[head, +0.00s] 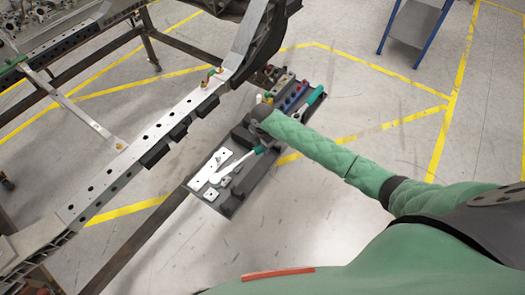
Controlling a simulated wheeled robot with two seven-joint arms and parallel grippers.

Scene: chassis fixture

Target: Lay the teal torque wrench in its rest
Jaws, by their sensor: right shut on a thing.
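A wrench with a teal end (259,150) and a pale shaft shows just below my right gripper (257,138). Its shaft slants down-left to a rounded end over the white plates. My right gripper is shut on the wrench; the fingers are largely hidden under my wrist and sleeve. A second teal handle (315,95) with a pale shaft lies at the far right end of the dark tray (232,203). I cannot tell which part of the tray is the rest. My left gripper is out of view.
White plates (207,174) lie at the tray's near end, and blue and red small parts (292,95) sit at its far end. A metal chassis rail (150,140) runs close along the left. A blue-legged cart (415,24) stands at the back right.

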